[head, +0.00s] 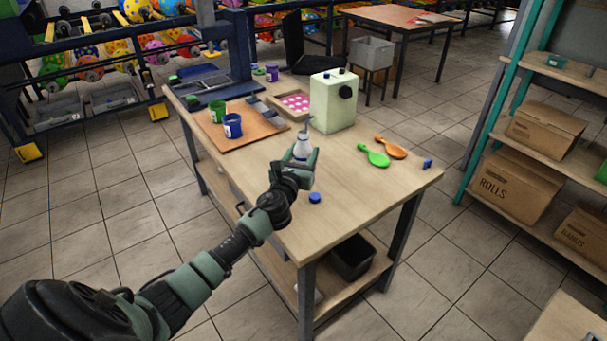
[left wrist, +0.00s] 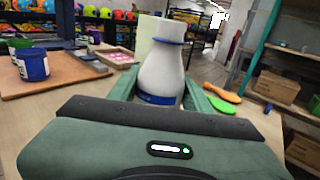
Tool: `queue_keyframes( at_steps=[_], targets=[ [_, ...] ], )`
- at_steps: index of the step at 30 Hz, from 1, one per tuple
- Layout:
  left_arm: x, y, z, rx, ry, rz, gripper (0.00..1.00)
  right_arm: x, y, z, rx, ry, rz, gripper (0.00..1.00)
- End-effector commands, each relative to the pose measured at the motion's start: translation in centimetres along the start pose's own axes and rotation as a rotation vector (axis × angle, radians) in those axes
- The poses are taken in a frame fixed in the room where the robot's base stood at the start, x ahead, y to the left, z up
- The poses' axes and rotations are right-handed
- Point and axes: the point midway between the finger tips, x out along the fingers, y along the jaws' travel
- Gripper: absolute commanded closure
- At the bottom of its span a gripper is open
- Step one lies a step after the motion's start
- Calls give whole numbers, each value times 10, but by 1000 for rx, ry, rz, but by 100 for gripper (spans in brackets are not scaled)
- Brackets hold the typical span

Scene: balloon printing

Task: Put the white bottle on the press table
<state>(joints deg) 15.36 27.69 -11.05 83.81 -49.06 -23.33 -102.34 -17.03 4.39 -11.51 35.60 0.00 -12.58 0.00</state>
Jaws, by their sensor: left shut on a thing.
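The white bottle (head: 302,148) has a blue band and stands upright between the fingers of my left gripper (head: 300,159). The gripper is shut on it, over the near part of the wooden table (head: 338,202). My right gripper is not in view.
A pale green box machine (head: 333,101) stands behind the bottle. A blue cap (head: 315,197) lies near the front edge. Blue and green cups (head: 232,125) stand on a brown board (head: 250,134) at left.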

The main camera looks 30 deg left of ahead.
Motion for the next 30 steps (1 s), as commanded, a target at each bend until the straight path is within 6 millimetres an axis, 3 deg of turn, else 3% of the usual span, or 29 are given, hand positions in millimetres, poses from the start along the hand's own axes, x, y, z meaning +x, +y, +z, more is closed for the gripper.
queue_keyframes(
  at_steps=[5,12,26,27,29,30],
  targets=[
    [1,0,-15,-2,-3,1,100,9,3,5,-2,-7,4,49],
    [1,0,-52,-2,-2,1,100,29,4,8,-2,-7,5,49],
    [1,0,-58,0,-3,0,100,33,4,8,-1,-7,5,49],
    [1,0,-58,0,-2,0,46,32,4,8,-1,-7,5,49],
    [1,0,-57,0,-2,0,30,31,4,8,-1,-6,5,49],
    [1,0,-57,0,-2,0,30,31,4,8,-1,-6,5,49]
  ],
)
